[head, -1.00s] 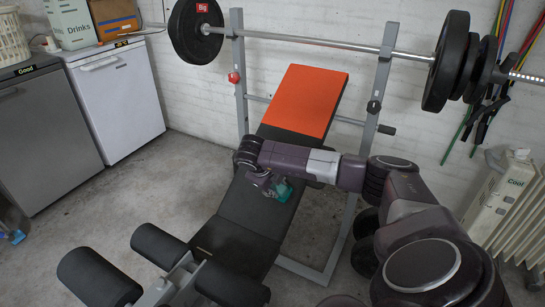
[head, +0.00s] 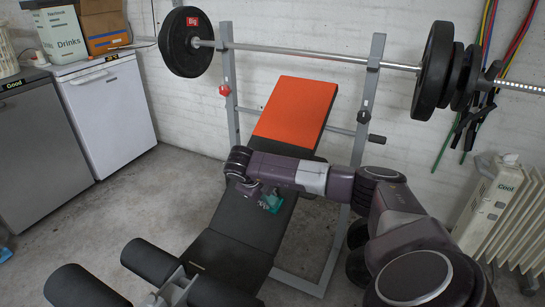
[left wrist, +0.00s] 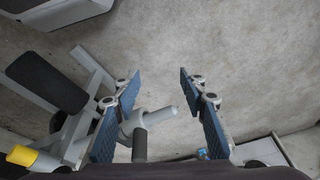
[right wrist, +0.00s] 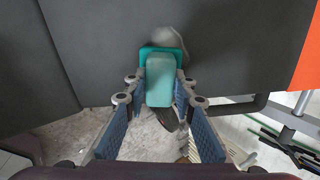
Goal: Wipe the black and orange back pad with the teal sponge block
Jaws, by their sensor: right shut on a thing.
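The back pad of a weight bench is black (right wrist: 240,40) with an orange upper part (head: 295,108), and leans back on its frame. My right gripper (right wrist: 161,85) is shut on the teal sponge block (right wrist: 160,72). In the head view the sponge (head: 272,201) is at the lower black part of the pad, at or very near its surface. A grey smudge (right wrist: 177,42) shows on the black just beyond the sponge; part of it may be hidden. My left gripper (left wrist: 158,75) is open and empty above the concrete floor, and is outside the head view.
A barbell (head: 325,55) rests on the uprights behind the pad. Black leg rollers (head: 85,288) are at the bench's near end. A white radiator (head: 490,210) stands at right. A white fridge (head: 107,112) and a grey one (head: 38,150) stand at left, with clear floor between them and the bench.

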